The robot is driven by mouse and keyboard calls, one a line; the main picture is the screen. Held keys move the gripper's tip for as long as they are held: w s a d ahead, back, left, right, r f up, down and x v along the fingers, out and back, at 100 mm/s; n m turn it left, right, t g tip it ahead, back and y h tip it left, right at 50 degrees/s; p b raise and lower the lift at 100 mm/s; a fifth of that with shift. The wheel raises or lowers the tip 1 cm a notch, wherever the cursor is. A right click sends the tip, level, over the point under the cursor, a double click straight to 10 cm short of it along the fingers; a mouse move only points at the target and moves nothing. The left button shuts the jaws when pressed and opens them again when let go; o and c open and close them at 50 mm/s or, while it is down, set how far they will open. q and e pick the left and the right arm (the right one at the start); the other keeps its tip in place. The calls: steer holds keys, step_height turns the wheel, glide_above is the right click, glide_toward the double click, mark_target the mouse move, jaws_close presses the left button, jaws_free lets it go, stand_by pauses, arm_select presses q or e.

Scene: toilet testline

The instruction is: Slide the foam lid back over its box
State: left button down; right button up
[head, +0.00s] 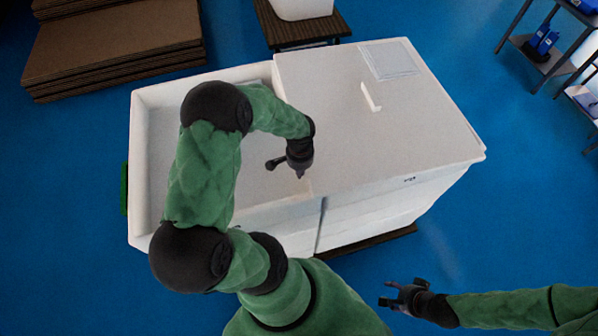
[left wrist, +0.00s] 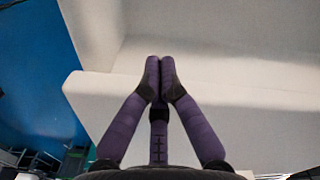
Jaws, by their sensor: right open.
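The white foam box (head: 140,165) stands in the middle of the head view, with its left part open. The white foam lid (head: 400,130) lies over the right part and has a small raised block on top. My left gripper (head: 288,172) is at the lid's left edge, beside the open part; the head view does not show whether it touches. In the left wrist view its fingers (left wrist: 160,68) are shut together with nothing seen between them, in front of white foam surfaces (left wrist: 230,100). My left arm hides part of the box. My right gripper (head: 392,294) is open and empty, away from the box at the lower right.
A stack of brown boards (head: 115,48) lies at the upper left. A white container (head: 302,8) stands on a dark pallet (head: 300,28) behind the box. Shelves (head: 545,45) with blue items are at the upper right. Blue floor is clear right of the box.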

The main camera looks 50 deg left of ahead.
arm_select(q)
steer(key=w+b, duration=0.1)
steer(key=w, duration=0.1)
steer(key=w+b, duration=0.1)
steer(key=w, duration=0.1)
steer(key=shift+w+a+f+b, duration=0.2)
steer(key=shift+b, duration=0.15)
steer(key=shift+w+r, duration=0.15)
steer(key=shift+w, duration=0.15)
steer(key=shift+s, duration=0.1)
